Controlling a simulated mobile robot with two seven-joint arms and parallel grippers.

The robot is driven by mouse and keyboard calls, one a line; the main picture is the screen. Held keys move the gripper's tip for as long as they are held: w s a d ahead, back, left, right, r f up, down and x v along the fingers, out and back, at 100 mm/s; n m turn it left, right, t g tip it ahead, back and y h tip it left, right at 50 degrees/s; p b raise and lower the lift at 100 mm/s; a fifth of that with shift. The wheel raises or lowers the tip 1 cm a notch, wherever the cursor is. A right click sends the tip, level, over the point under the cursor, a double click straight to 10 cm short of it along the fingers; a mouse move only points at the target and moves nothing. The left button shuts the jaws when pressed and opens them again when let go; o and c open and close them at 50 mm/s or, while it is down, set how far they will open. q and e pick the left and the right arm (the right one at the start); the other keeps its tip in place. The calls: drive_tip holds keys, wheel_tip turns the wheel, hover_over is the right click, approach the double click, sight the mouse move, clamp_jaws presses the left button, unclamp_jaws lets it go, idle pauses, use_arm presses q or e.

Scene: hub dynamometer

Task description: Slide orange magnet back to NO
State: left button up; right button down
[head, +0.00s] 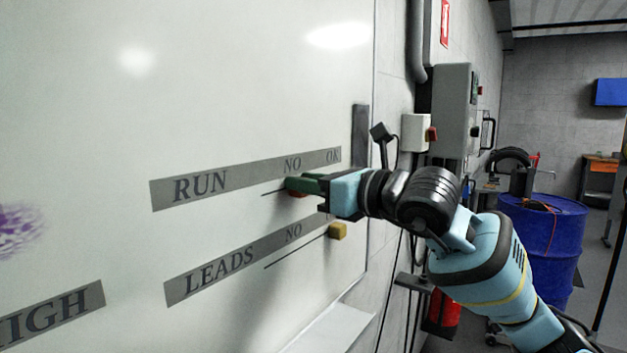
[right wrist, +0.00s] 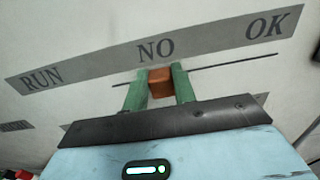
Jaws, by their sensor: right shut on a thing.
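The orange magnet (right wrist: 161,82) sits on the thin line under the RUN strip, below the word NO, in the right wrist view. My right gripper (right wrist: 160,83) is shut on it, with one green finger on each side. In the head view my right gripper (head: 292,186) reaches the whiteboard from the right, and only a small reddish part of the magnet (head: 297,194) shows below the fingers. The RUN strip (head: 247,178) carries the words RUN, NO and OK from left to right. My left gripper is not in view.
A yellow magnet (head: 337,231) sits on the line under the LEADS strip (head: 240,261), below and right of my right gripper. A dark block (head: 360,136) is at the whiteboard's right edge. A pale tray (head: 325,335) juts out below the board.

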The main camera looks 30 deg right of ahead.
drive_tip(key=c, duration=1.1)
unclamp_jaws()
drive_tip(key=shift+s+a, duration=0.1)
drive_tip(key=shift+a, duration=0.15)
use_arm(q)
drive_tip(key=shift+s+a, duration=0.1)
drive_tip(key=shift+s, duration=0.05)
use_arm(e)
drive_tip(key=shift+d, duration=0.1)
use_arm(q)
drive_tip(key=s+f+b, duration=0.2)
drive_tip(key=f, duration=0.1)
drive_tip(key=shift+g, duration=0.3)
use_arm(e)
drive_tip(key=v, duration=0.7)
drive_tip(key=shift+s, duration=0.35)
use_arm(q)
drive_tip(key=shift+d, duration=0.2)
